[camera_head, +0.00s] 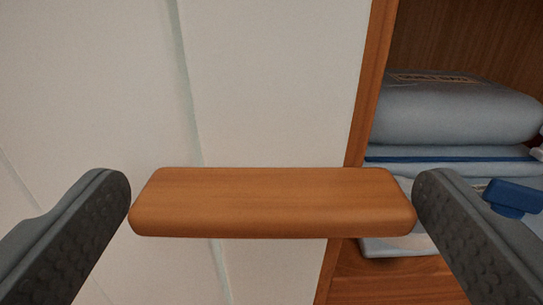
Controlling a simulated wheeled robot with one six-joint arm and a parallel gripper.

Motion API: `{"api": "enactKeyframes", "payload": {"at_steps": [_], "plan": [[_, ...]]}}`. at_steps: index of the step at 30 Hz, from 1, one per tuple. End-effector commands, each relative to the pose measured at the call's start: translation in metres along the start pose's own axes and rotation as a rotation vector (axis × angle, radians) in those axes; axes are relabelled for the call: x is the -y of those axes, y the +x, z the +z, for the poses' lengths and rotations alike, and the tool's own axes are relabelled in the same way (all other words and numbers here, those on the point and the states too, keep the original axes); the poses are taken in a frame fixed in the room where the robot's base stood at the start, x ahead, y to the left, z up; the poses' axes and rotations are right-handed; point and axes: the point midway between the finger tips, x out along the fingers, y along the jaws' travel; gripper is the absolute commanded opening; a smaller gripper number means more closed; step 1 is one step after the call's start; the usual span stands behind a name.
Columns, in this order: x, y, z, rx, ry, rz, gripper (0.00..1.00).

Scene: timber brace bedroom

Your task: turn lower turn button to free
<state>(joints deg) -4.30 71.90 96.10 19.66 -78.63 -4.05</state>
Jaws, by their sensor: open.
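A wooden turn button (272,203), a rounded orange-brown bar, lies level across the lower middle of the view. It spans from in front of the white panel on the left to in front of the shelf opening on the right. My gripper (272,198) is open, with one dark ridged finger at each end of the bar. Each fingertip is close to a bar end; I cannot tell whether they touch it. The button's pivot is not visible.
A white panelled surface (270,80) fills the left and middle. A wooden upright edge (372,80) borders a shelf recess on the right. Folded grey-blue bedding (450,110) and a small blue object (512,195) lie there, the latter behind the right finger.

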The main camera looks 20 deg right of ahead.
Motion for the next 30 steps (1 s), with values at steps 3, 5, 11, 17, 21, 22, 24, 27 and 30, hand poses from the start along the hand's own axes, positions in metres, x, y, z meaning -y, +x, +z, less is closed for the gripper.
{"api": "enactKeyframes", "payload": {"at_steps": [3,5,11,17,21,22,24,27,30], "plan": [[-0.0001,0.0045,-0.0003,-0.001,0.000,0.000,1.00],[-0.0001,0.0052,-0.0004,-0.001,0.000,0.000,1.00],[-0.0002,0.0051,-0.0004,-0.001,0.000,0.000,1.00],[-0.0002,0.0050,-0.0005,-0.001,0.000,0.000,0.66],[-0.0003,0.0049,-0.0005,-0.001,0.005,0.001,0.66],[-0.0003,0.0049,-0.0005,-0.001,0.008,0.001,0.66],[-0.0004,0.0049,-0.0005,-0.001,0.020,0.001,0.66],[-0.0005,0.0049,-0.0005,-0.001,0.051,0.001,0.66],[-0.0009,0.0049,-0.0005,-0.001,0.100,0.001,0.66]]}}
